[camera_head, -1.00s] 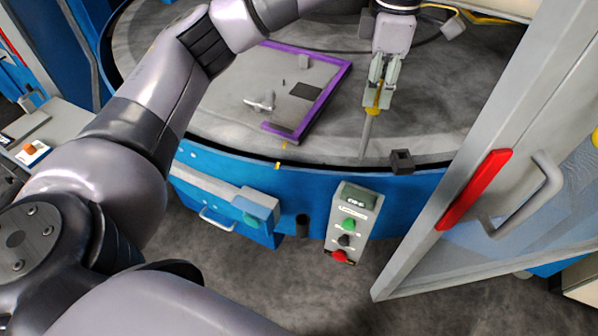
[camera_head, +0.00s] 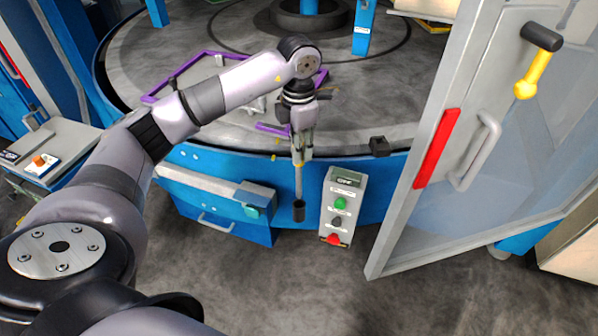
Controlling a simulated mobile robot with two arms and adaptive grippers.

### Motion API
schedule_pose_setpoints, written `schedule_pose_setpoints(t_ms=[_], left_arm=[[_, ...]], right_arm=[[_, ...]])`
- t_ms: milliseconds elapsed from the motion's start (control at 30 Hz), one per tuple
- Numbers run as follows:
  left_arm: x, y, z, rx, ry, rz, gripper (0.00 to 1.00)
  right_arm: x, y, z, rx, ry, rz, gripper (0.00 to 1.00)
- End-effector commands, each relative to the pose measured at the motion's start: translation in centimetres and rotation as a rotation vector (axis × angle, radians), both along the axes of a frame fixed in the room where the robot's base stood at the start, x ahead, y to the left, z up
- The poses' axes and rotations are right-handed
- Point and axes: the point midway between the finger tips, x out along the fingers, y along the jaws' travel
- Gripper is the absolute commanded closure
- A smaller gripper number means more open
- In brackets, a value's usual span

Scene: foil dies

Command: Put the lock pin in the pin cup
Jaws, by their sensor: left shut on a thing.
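The lock pin (camera_head: 299,180) is a thin grey metal rod with a yellow collar near its top. My left gripper (camera_head: 302,153) is shut on its upper end and holds it upright, tip down. The pin cup (camera_head: 299,211) is a small dark cylinder on the blue front below the round table. The pin's lower tip shows right at the cup's mouth, in line with it. I cannot tell whether the tip is inside the cup or just above it. My right gripper is not in view.
A control box (camera_head: 341,207) with green, black and red buttons stands close right of the cup. A grey-blue box (camera_head: 256,196) is to its left. A black block (camera_head: 379,146) sits on the table rim. The open door (camera_head: 424,170) stands at the right.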

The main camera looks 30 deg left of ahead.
Motion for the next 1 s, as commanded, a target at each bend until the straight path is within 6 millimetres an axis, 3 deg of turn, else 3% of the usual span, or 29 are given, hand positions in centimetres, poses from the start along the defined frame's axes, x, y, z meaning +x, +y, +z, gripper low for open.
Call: schedule_pose_setpoints(t_ms=[133,300,600,1000], left_arm=[[-0.1,0.0,-2.9,0.000,0.004,0.001,1.00],[0.0,-0.1,-4.6,-0.001,0.000,-0.001,1.00],[0.0,0.0,-8.4,-0.001,0.002,0.000,1.00],[0.0,0.0,-9.3,-0.001,-0.001,-0.001,1.00]], right_arm=[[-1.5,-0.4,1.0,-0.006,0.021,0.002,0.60],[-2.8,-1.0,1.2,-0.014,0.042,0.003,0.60],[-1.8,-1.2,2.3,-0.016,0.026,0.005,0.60],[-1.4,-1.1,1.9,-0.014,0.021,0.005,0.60]])
